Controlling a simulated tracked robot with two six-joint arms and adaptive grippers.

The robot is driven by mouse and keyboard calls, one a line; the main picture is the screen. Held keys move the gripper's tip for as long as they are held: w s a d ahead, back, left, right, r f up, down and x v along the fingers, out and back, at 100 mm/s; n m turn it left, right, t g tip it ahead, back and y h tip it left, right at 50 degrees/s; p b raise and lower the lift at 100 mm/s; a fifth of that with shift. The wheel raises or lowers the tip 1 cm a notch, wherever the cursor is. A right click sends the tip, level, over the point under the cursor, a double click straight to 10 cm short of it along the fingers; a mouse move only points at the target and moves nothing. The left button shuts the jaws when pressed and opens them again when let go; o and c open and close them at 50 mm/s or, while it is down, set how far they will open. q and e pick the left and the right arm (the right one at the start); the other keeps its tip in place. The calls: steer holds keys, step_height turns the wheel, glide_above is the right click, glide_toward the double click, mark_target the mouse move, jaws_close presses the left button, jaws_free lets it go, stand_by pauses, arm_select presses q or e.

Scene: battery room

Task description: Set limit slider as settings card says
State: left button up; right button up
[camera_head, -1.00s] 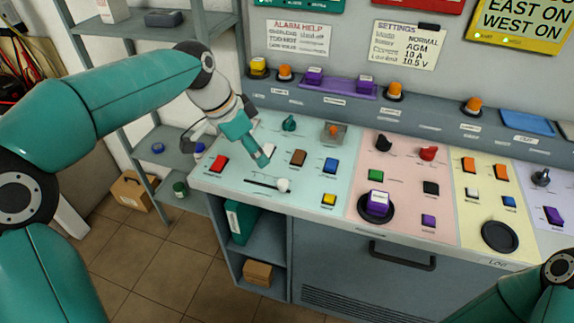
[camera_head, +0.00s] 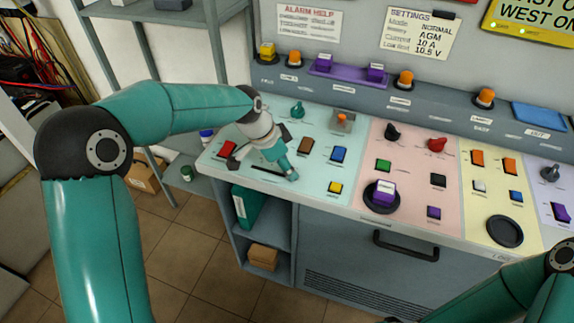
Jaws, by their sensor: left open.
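The settings card (camera_head: 417,33) on the back wall reads NORMAL, AGM, 10 A and 10.5 V; its left-hand labels are only partly legible. The slider track (camera_head: 266,169) is a dark slot near the front of the pale blue panel. Its white knob is hidden behind a teal finger of my left gripper (camera_head: 263,167). That gripper is open, low over the slider area, with one finger at the slot's right end and a dark fingertip by its left end. I cannot tell whether it touches the knob. My right arm enters at lower right; its gripper is out of view.
Close around the slider are a red button (camera_head: 227,149), a brown button (camera_head: 307,146), a blue button (camera_head: 339,154) and a yellow button (camera_head: 335,187). A purple block (camera_head: 384,192) sits on a black round pad.

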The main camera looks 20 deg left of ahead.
arm_select(q)
steer(key=shift+x, duration=0.75)
steer(key=shift+c, duration=0.3)
jaws_close()
